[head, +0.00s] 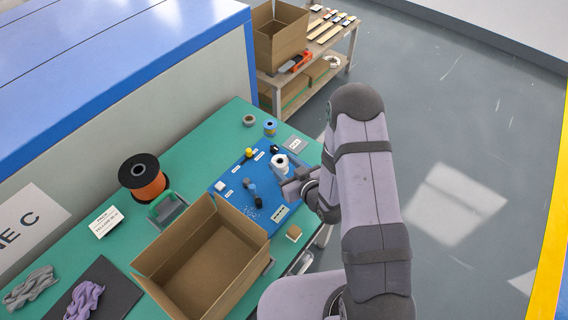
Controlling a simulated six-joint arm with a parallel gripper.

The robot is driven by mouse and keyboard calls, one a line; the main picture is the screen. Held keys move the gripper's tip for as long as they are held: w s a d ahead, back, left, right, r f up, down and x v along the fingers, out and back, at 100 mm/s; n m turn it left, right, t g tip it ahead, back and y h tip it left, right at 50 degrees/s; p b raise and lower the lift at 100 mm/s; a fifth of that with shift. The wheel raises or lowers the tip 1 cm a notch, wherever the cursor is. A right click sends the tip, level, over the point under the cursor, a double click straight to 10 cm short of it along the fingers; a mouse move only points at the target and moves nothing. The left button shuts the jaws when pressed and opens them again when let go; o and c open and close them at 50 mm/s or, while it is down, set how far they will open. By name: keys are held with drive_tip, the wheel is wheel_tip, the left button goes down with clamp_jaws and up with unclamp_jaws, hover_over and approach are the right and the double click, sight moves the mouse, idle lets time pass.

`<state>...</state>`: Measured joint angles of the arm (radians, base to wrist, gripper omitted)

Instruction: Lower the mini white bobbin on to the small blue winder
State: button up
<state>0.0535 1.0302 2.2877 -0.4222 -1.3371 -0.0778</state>
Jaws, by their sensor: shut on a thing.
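The mini white bobbin (281,161) shows in the head view above the right part of a flat blue unit (233,185), which I take to be the small blue winder. The unit carries white labels, a yellow knob and dark blue and black parts. My gripper (288,176) reaches in from the right and is shut on the bobbin, which looks upright. The spot under the bobbin is hidden by it and the gripper, so I cannot tell whether it touches the winder.
An open cardboard box (207,262) stands at the front of the green table (205,152). Small spools (270,128) sit behind the winder. A wooden shelf (331,55) stands beyond.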

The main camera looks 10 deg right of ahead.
drive_tip(key=shift+f+b, duration=2.1)
drive_tip(key=shift+f, duration=0.35)
drive_tip(key=shift+f, duration=0.15)
drive_tip(key=o, duration=1.4)
drive_tip(key=shift+o, duration=0.2)
drive_tip(key=shift+r+p, duration=2.5)
drive_tip(key=shift+r, duration=1)
